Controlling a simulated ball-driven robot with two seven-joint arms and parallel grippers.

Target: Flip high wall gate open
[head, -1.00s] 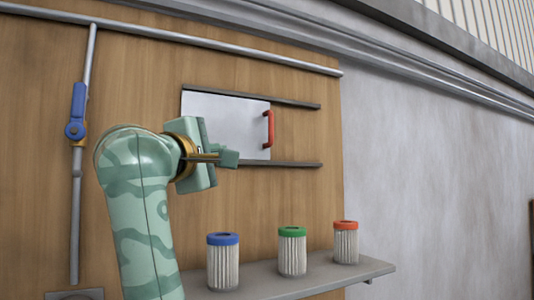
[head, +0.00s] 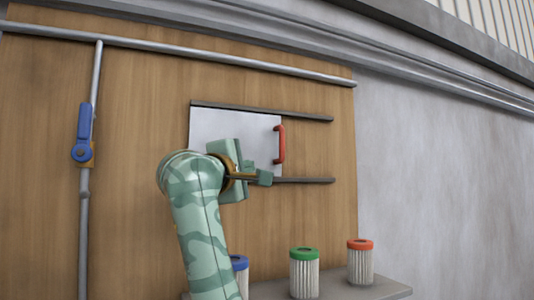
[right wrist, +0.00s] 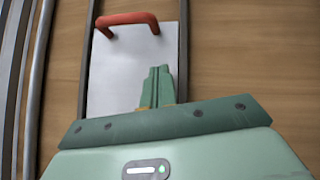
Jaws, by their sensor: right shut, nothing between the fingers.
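The gate on the high wall appears to be a white panel (head: 220,127) between two dark horizontal rails on the wooden wall. A red handle (head: 280,145) stands upright at its right edge. My right gripper (head: 266,178) is shut and empty, in front of the panel's lower right part, below and left of the handle in the head view. In the right wrist view the shut fingers (right wrist: 158,75) overlap the panel (right wrist: 125,75), with the red handle (right wrist: 128,18) beyond them. I cannot tell whether the fingertips touch the panel. My left gripper is out of view.
A blue lever (head: 83,133) sits on a vertical pipe at the left. A grey shelf (head: 385,292) below holds filter-like canisters with blue (head: 239,263), green (head: 304,254) and red (head: 360,244) tops. The wall right of the handle is clear between the rails.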

